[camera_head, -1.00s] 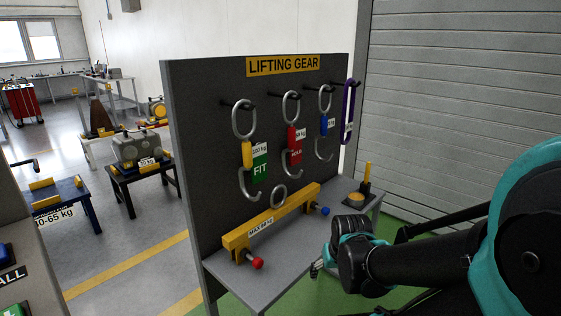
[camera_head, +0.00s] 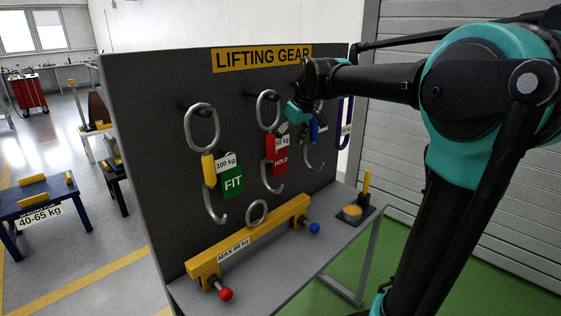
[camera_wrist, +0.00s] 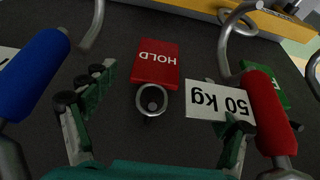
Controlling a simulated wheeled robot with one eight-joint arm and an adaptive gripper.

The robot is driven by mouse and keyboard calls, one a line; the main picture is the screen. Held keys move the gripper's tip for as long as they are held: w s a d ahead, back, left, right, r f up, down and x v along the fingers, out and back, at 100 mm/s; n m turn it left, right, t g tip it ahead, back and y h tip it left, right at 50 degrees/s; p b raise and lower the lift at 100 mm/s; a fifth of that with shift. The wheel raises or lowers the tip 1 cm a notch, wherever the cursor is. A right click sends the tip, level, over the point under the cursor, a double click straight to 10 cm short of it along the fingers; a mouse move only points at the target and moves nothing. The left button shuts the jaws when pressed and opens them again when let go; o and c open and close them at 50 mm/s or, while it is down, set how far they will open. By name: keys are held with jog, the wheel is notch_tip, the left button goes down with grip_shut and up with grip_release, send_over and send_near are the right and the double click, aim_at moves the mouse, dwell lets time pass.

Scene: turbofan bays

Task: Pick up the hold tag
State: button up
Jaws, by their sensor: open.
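The red hold tag (camera_head: 281,160) hangs on the dark board, beside the middle hook's red-sleeved hanger. In the wrist view the hold tag (camera_wrist: 156,64) appears upside down, with a metal ring (camera_wrist: 152,99) at its end nearest me. My gripper (camera_head: 286,129) is at the board, just above and right of the tag in the head view. In the wrist view my open gripper (camera_wrist: 168,100) has one finger on each side of the ring, with nothing held. I cannot tell how far the fingers are from the board.
A white 50 kg label (camera_wrist: 220,108) and red sleeve (camera_wrist: 268,110) lie close to the right finger; a blue sleeve (camera_wrist: 33,72) is at left. The green FIT tag (camera_head: 233,181) hangs left. A yellow beam (camera_head: 250,240) stands on the grey bench below.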

aim_at(281, 152)
jog(key=shift+w+a+f, duration=0.15)
jog(key=shift+w+a, duration=0.2)
jog(key=shift+a, duration=0.1)
jog(key=x, duration=0.6)
jog(key=shift+w+f, duration=0.15)
jog(key=shift+w, duration=0.2)
jog(key=shift+c, duration=0.3)
jog(key=c, duration=1.2)
